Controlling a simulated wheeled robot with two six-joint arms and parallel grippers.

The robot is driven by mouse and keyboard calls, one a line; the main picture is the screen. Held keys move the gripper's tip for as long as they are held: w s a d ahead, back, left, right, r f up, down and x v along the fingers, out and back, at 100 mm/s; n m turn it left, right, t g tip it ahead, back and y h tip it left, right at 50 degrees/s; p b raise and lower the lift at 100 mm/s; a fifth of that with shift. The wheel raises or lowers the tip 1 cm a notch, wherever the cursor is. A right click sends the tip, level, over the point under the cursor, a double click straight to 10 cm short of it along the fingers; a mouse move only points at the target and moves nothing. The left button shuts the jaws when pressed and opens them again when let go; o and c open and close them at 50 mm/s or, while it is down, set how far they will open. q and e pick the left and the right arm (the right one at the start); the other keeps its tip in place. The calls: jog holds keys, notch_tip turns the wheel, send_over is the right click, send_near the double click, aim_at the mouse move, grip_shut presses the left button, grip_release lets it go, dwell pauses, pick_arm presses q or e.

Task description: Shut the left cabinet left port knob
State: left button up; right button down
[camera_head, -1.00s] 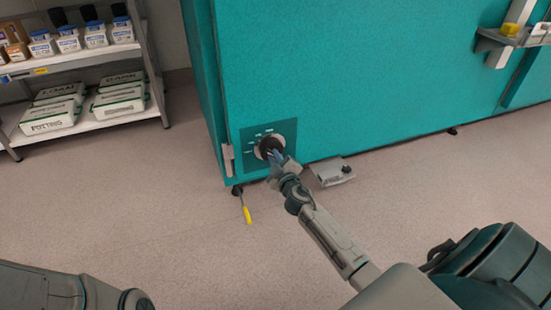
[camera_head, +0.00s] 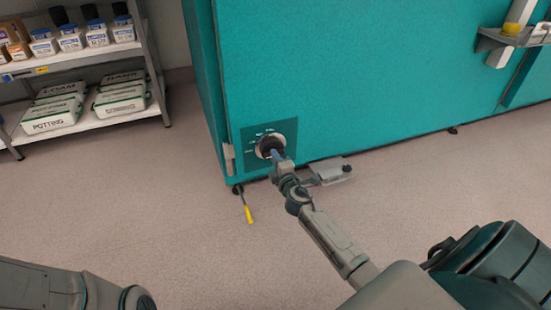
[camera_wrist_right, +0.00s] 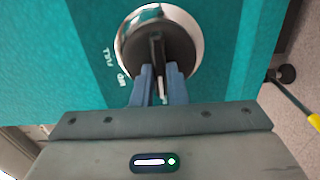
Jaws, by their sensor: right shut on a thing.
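The port knob (camera_head: 268,146) is a dark round knob in a silver ring, low on the left end of the teal cabinet (camera_head: 350,70). Small white markings lie on the panel around it. My right gripper (camera_head: 277,157) reaches the knob from below right. In the right wrist view, its two blue-grey fingers (camera_wrist_right: 159,80) are shut on the dark grip bar of the knob (camera_wrist_right: 157,45). The fingers hide the lower part of the bar. My left arm shows at the lower left of the head view, but its gripper is out of view.
A grey device (camera_head: 330,171) lies on the floor by the cabinet's lower edge. A yellow-handled tool (camera_head: 248,212) lies on the floor below the knob. A shelf (camera_head: 95,125) with bags and bottles stands at the left. The floor between is clear.

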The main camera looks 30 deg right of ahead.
jog(key=shift+f, duration=0.1)
dwell(0.3)
jog(key=c, duration=1.4)
grip_release()
jog(key=shift+c, duration=0.2)
jog(key=shift+s, duration=0.15)
jog(key=v, duration=1)
jog(key=shift+s+p, duration=0.3)
jog(key=shift+p, duration=0.1)
